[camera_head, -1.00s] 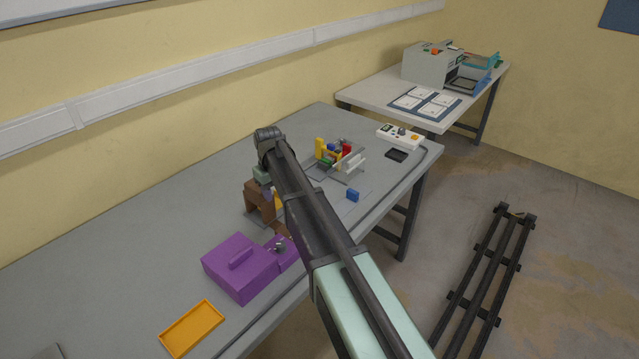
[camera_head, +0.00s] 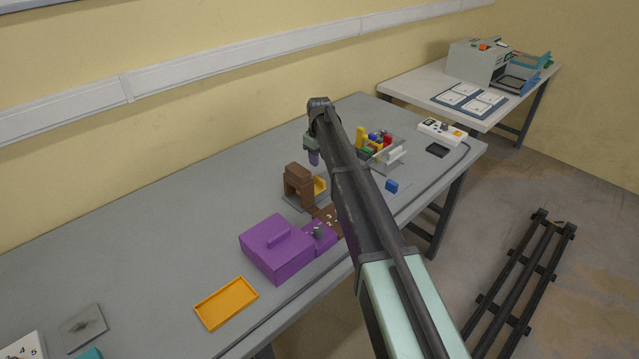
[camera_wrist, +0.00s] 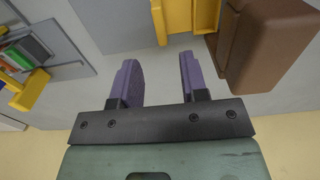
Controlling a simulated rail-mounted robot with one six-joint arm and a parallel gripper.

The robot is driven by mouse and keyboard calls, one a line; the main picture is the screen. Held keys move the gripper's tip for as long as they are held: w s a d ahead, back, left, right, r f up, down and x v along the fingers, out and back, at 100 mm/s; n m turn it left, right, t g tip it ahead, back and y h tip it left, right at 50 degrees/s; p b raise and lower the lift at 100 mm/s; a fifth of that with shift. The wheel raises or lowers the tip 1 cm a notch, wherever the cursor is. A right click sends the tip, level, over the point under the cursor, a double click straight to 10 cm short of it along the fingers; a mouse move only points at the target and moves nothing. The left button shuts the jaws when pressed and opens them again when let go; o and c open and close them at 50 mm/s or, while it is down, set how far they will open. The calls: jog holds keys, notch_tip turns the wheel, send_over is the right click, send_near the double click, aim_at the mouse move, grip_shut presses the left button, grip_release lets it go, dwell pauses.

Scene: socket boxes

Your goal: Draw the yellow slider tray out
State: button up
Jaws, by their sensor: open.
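The yellow slider tray (camera_head: 320,186) shows at the right side of a brown housing (camera_head: 298,180) on the grey table, partly hidden by the housing. In the wrist view the yellow tray (camera_wrist: 174,22) is at the top, beside the brown housing (camera_wrist: 265,45). My gripper (camera_head: 314,158) hangs above the table, just beyond the housing in the head view. In the wrist view the purple fingers of my gripper (camera_wrist: 158,68) are apart with nothing between them. The tips look short of the yellow tray and not touching it.
A purple box (camera_head: 275,250) and an orange-yellow flat tray (camera_head: 226,303) are nearer on the table. A stand with coloured blocks (camera_head: 380,145) and a blue block (camera_head: 392,186) are to the right. My arm hides part of the table.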

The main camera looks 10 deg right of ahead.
aim_at(319, 178)
notch_tip(319, 178, down, 10)
jog(key=b, duration=0.8)
jog(key=shift+r, duration=0.3)
grip_shut()
